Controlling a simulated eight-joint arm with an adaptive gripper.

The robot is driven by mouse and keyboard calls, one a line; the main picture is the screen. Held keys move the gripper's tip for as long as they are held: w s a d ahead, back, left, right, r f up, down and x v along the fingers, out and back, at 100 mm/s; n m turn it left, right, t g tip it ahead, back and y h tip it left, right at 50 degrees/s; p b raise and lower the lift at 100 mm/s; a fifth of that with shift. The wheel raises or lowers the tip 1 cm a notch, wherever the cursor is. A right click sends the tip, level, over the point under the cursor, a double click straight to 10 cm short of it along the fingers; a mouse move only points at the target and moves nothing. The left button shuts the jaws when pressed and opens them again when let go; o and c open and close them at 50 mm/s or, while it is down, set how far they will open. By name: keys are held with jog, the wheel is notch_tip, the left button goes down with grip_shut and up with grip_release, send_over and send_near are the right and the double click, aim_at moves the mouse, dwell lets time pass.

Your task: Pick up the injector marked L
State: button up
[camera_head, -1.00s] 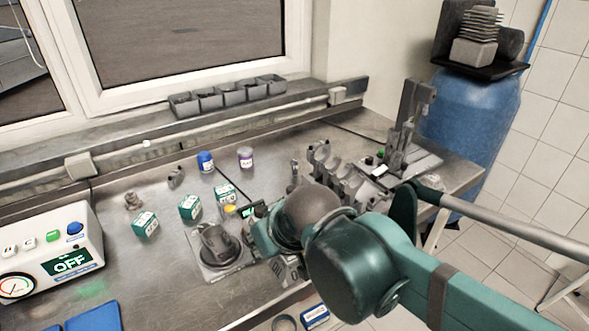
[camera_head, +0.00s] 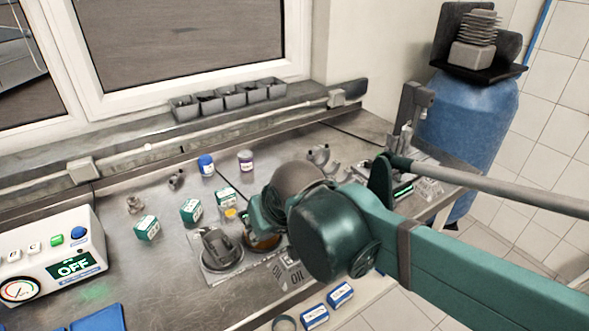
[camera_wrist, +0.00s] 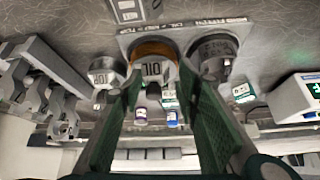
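No injector with a readable L mark can be made out in either view. My gripper (camera_wrist: 161,76) is open, its two green fingers spread in the wrist view with nothing seen held between them. In the head view my arm hides the gripper.
Small green-white boxes (camera_head: 147,228), a blue-capped jar (camera_head: 206,164) and a purple jar (camera_head: 245,160) stand on the metal bench. A grey piston-like part (camera_head: 220,246) sits on a plate. Blue-white boxes (camera_head: 341,293) lie at the front edge.

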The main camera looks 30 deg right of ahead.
jog(key=w+d+r+m+g+h+p, duration=0.1)
jog(key=w+d+m+g+p, duration=0.1)
jog(key=w+d+m+p, duration=0.5)
jog(key=w+d+r+m+g+h+p, duration=0.2)
jog(key=w+d+m+p, duration=0.35)
jog(key=w, duration=0.85)
jog(key=w+d+f+m+g+h+p, duration=0.1)
jog(key=w+d+f+p, duration=0.3)
jog(key=d, duration=0.5)
jog(key=shift+w+d+f+m+g+p, duration=0.3)
jog(key=shift+f+m+g+p, duration=0.25)
jog(key=shift+m+p, duration=0.2)
jog(key=shift+f, duration=0.1)
jog(key=shift+x, duration=1.25)
jog(key=shift+x, duration=2.6)
